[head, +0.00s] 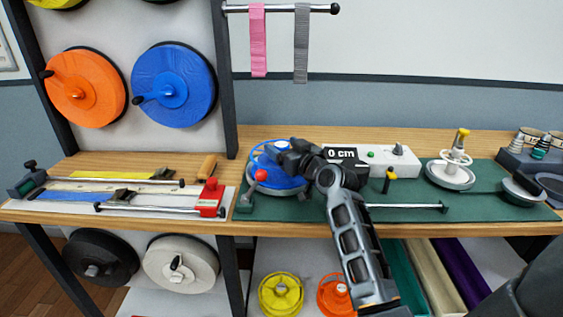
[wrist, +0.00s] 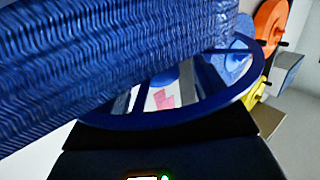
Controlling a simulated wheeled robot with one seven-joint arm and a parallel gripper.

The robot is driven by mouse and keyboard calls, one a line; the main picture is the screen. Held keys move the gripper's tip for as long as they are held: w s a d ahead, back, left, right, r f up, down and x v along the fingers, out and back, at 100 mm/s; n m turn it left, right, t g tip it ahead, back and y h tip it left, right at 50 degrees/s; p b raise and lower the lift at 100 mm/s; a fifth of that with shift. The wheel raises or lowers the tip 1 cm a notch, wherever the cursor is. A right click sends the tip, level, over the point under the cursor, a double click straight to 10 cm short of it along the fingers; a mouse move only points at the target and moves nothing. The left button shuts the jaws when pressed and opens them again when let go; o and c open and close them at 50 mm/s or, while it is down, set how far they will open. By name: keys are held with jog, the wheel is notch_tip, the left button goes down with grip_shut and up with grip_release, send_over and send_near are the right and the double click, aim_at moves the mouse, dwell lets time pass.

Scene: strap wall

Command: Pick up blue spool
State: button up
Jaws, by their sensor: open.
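A blue spool (head: 265,179) with a pale blue rim ring sits at the left end of the green mat. My gripper (head: 288,160) is at its right upper side, very close to it, and partly covers it. In the wrist view, woven blue strap (wrist: 100,60) and a dark blue ring (wrist: 190,118) fill much of the picture at close range. My gripper is open; its fingertips are hard to make out, and I cannot tell whether they touch the spool. A larger blue reel (head: 175,85) hangs on the wall panel.
An orange reel (head: 86,88) hangs beside the blue reel. A red-ended strap jig (head: 211,198) lies left of the green mat (head: 300,208). A white box with a "0 cm" display (head: 342,154) stands just right of my gripper.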

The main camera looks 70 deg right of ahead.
jog(key=shift+c, duration=0.2)
grip_shut()
dwell(0.4)
jog(key=shift+r, duration=0.1)
